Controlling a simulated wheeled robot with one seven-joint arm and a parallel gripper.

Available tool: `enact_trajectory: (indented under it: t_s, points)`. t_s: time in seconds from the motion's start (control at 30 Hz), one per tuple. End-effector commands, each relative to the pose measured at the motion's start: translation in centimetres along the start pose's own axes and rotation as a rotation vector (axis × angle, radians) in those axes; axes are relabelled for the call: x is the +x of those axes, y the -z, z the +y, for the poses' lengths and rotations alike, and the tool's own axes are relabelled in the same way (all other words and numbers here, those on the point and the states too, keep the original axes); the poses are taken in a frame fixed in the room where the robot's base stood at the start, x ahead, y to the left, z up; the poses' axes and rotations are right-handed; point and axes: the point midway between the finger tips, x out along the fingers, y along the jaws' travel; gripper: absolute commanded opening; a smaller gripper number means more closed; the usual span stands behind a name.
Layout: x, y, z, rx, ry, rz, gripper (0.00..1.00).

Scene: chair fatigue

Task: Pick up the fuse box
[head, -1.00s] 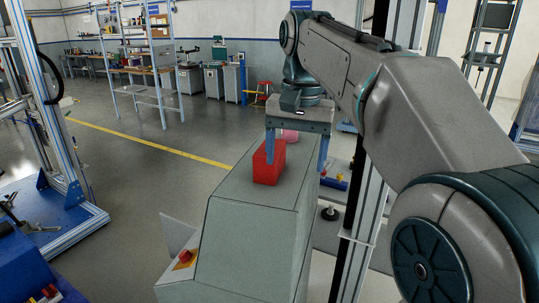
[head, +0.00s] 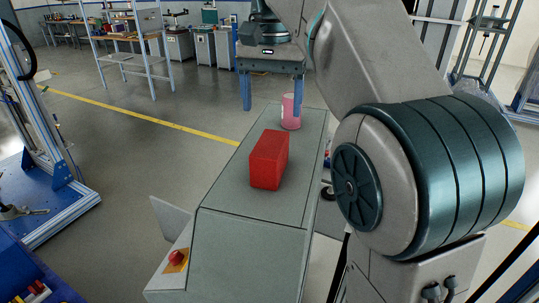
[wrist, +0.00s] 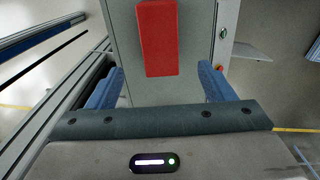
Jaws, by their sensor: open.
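A red box (head: 269,160), which I take to be the fuse box, stands on the grey-green top of a long cabinet (head: 226,190). My gripper (head: 270,112) is open and empty, its two blue fingers pointing down. In the head view it appears beyond and above the red box, apart from it. In the wrist view the red box (wrist: 158,40) lies ahead, roughly centred between the spread fingers (wrist: 160,70), and nothing is held. The exact height of my fingertips over the cabinet cannot be told.
A pink cylinder (head: 291,111) stands on the cabinet's far end, partly behind my right finger. A red button on a yellow plate (head: 176,259) is at the cabinet's near left. A blue-based metal frame (head: 55,215) stands at left. Open floor lies between.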

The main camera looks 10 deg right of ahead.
Motion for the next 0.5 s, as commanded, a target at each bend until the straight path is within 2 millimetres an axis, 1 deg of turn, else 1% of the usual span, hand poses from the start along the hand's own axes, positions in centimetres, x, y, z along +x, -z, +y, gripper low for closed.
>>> enact_trajectory:
  t_s: [0.03, 0.23, 0.33, 0.5]
  points:
    - [1.1, -0.1, 0.0, -0.002, -0.001, -0.002, 0.75]
    - [4.4, -0.1, 0.0, -0.001, -0.001, -0.002, 0.75]
    - [5.4, -0.1, 0.0, -0.001, 0.000, 0.000, 0.75]
    - [6.2, -0.1, 0.0, 0.000, 0.000, 0.001, 0.75]
